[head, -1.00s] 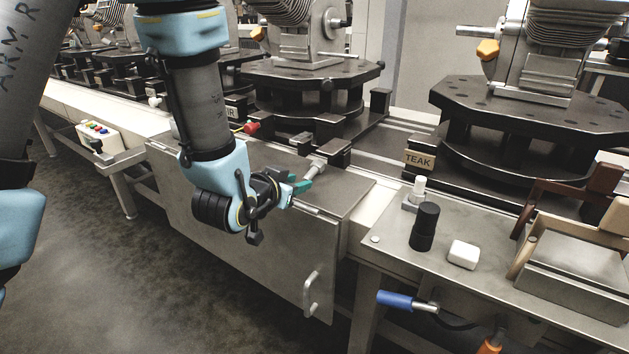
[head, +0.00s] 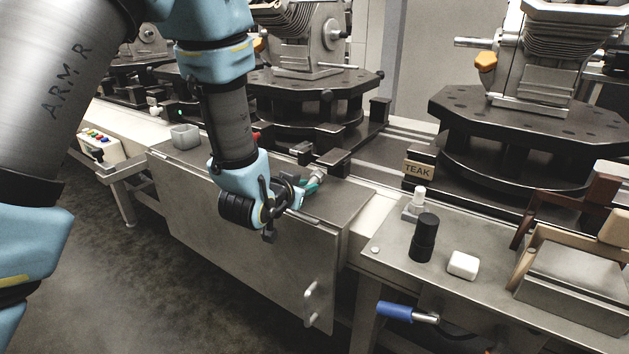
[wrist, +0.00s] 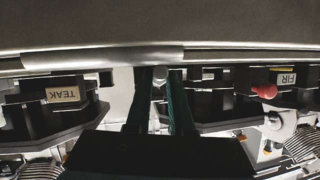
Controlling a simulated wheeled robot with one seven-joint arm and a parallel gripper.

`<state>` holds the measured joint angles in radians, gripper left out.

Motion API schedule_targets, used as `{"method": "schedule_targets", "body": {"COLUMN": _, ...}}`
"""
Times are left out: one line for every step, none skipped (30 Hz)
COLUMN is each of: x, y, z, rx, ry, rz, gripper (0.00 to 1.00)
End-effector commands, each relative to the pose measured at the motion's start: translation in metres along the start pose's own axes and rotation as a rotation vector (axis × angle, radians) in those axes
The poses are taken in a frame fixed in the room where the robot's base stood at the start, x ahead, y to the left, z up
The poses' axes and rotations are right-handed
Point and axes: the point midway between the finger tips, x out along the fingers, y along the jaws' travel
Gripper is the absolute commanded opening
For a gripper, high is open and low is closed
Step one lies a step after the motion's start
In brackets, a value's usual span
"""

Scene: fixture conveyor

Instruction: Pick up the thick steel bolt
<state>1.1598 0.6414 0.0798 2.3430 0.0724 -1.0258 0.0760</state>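The thick steel bolt (head: 318,174) is a short silver cylinder on the metal cabinet top, at the fingertips of my gripper (head: 311,185). In the wrist view, a small silver end of the bolt (wrist: 160,75) shows between the tips of the two dark green fingers of my gripper (wrist: 160,82). The fingers stand apart, with a narrow gap along their length. I cannot tell whether they touch the bolt. The rest of the bolt is hidden in the wrist view.
Dark fixture blocks (head: 333,163) stand close behind the bolt. A grey bin (head: 185,137) sits at the cabinet's left. To the right, a bench holds a black cylinder (head: 424,237) and a white block (head: 463,265). A TEAK sign (head: 418,171) stands behind them.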

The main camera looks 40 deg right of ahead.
Motion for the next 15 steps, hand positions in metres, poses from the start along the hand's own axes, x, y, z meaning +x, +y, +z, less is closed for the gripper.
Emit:
{"method": "schedule_targets", "body": {"x": -0.0001, "y": 0.0, "z": 0.0, "rx": 0.0, "ry": 0.0, "rz": 0.0, "gripper": 0.04}}
{"method": "schedule_targets", "body": {"x": -0.0001, "y": 0.0, "z": -0.0001, "rx": 0.0, "ry": 0.0, "rz": 0.0, "gripper": 0.01}}
{"method": "schedule_targets", "body": {"x": -0.0001, "y": 0.0, "z": 0.0, "rx": 0.0, "ry": 0.0, "rz": 0.0, "gripper": 0.0}}
{"method": "schedule_targets", "body": {"x": -0.0001, "y": 0.0, "z": -0.0001, "rx": 0.0, "ry": 0.0, "rz": 0.0, "gripper": 0.0}}
{"method": "schedule_targets", "body": {"x": -0.0001, "y": 0.0, "z": 0.0, "rx": 0.0, "ry": 0.0, "rz": 0.0, "gripper": 0.0}}
{"method": "schedule_targets", "body": {"x": -0.0001, "y": 0.0, "z": -0.0001, "rx": 0.0, "ry": 0.0, "rz": 0.0, "gripper": 0.0}}
{"method": "schedule_targets", "body": {"x": -0.0001, "y": 0.0, "z": -0.0001, "rx": 0.0, "ry": 0.0, "rz": 0.0, "gripper": 0.0}}
{"method": "schedule_targets", "body": {"x": -0.0001, "y": 0.0, "z": -0.0001, "rx": 0.0, "ry": 0.0, "rz": 0.0, "gripper": 0.0}}
{"method": "schedule_targets", "body": {"x": -0.0001, "y": 0.0, "z": -0.0001, "rx": 0.0, "ry": 0.0, "rz": 0.0, "gripper": 0.0}}
{"method": "schedule_targets", "body": {"x": -0.0001, "y": 0.0, "z": -0.0001, "rx": 0.0, "ry": 0.0, "rz": 0.0, "gripper": 0.0}}
{"method": "schedule_targets", "body": {"x": -0.0001, "y": 0.0, "z": -0.0001, "rx": 0.0, "ry": 0.0, "rz": 0.0, "gripper": 0.0}}
{"method": "schedule_targets", "body": {"x": -0.0001, "y": 0.0, "z": -0.0001, "rx": 0.0, "ry": 0.0, "rz": 0.0, "gripper": 0.0}}
{"method": "schedule_targets", "body": {"x": -0.0001, "y": 0.0, "z": -0.0001, "rx": 0.0, "ry": 0.0, "rz": 0.0, "gripper": 0.0}}
{"method": "schedule_targets", "body": {"x": -0.0001, "y": 0.0, "z": -0.0001, "rx": 0.0, "ry": 0.0, "rz": 0.0, "gripper": 0.0}}
{"method": "schedule_targets", "body": {"x": -0.0001, "y": 0.0, "z": -0.0001, "rx": 0.0, "ry": 0.0, "rz": 0.0, "gripper": 0.0}}
